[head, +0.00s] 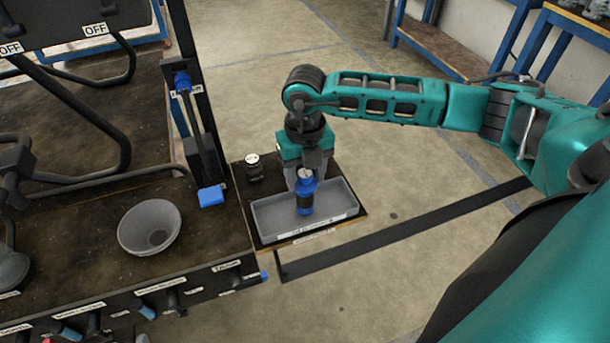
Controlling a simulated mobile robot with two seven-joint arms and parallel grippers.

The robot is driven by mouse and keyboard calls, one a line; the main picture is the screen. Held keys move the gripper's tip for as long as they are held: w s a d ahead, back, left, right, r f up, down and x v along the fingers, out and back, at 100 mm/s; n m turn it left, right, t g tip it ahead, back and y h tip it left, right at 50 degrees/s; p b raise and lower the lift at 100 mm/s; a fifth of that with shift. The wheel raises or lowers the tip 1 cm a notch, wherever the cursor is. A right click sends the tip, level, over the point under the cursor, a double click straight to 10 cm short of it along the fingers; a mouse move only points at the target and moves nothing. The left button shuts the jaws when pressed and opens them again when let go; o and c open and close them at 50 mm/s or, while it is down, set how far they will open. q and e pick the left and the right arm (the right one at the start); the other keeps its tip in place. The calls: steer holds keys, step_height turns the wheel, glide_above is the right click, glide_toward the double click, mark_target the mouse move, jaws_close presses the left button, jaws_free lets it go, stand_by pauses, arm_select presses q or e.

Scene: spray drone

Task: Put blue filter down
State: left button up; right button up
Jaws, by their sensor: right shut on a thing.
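My right gripper (305,174) points down over a grey tray (338,207) on a small dark side shelf. It is shut on the blue filter (306,193), a small upright cylinder with a blue top and a dark band. The filter's lower end is inside the tray's outline, near its middle. I cannot tell whether it touches the tray floor. My left gripper does not show.
A small black jar (254,168) stands behind the tray's left end. A grey bowl (150,228) sits on the dark bench to the left. An upright post with a blue-ended part (211,196) rises between bench and shelf.

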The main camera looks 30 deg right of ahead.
steer(key=shift+f, duration=0.4)
steer(key=shift+f, duration=0.1)
steer(key=o, duration=1.4)
